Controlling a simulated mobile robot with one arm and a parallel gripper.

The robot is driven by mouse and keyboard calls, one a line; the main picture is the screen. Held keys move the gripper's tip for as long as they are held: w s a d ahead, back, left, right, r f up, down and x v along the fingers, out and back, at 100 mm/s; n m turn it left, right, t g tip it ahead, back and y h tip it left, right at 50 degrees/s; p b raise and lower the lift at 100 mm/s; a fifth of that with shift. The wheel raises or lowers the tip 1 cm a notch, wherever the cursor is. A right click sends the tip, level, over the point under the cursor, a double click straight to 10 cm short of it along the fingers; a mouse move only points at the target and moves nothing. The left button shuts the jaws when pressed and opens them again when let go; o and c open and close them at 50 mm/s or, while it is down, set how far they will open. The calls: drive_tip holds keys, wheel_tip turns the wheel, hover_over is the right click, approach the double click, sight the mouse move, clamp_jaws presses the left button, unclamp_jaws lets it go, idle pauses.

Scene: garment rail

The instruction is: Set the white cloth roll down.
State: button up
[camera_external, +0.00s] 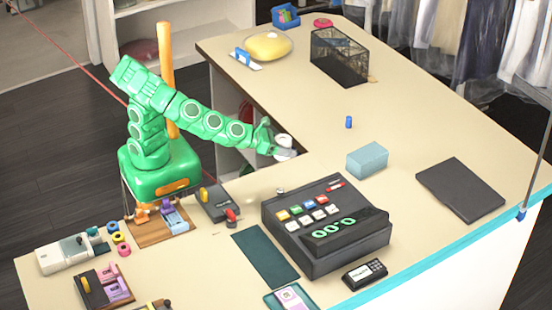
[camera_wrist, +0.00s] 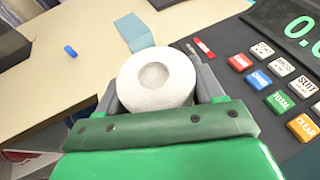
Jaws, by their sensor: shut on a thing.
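The white cloth roll (camera_wrist: 157,80) is between the two grey fingers of my gripper (camera_wrist: 158,92) in the wrist view. Its round end with a shallow hollow faces the camera. My gripper (camera_external: 284,150) is shut on the roll. In the external view, the roll (camera_external: 283,141) shows at the end of my green arm, by the inner edge of the L-shaped counter (camera_external: 323,185). I cannot tell from these views how high it is above the counter top.
A black cash register (camera_external: 325,223) stands just in front of the gripper. A light blue box (camera_external: 367,160) and a small blue cylinder (camera_external: 348,122) are to the right. A black mesh basket (camera_external: 339,58) stands farther back. Bare counter lies between the basket and the gripper.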

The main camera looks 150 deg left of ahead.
drive_tip(key=s+a+n+g, duration=0.45)
drive_tip(key=s+a, duration=0.55)
drive_tip(key=s, duration=0.5)
drive_tip(key=s+a+n+g, duration=0.3)
drive_tip(key=s+a+g, duration=0.2)
drive_tip(key=s+a, duration=0.75)
drive_tip(key=shift+t, duration=0.25)
drive_tip(key=w+a+f, duration=0.1)
drive_tip(key=a+f, duration=0.2)
drive_tip(key=f, duration=0.1)
drive_tip(key=w+a+f, duration=0.1)
drive_tip(key=a+f, duration=0.1)
drive_tip(key=f, duration=0.3)
drive_tip(key=w+a+f, duration=0.1)
drive_tip(key=a+f, duration=0.2)
drive_tip(key=f, duration=0.1)
drive_tip(key=shift+a+f, duration=0.3)
drive_tip(key=shift+f, duration=0.1)
drive_tip(key=shift+w+a+f, duration=0.15)
drive_tip(key=shift+a+f, duration=0.45)
drive_tip(key=shift+f, duration=1.65)
drive_tip(key=shift+f, duration=0.1)
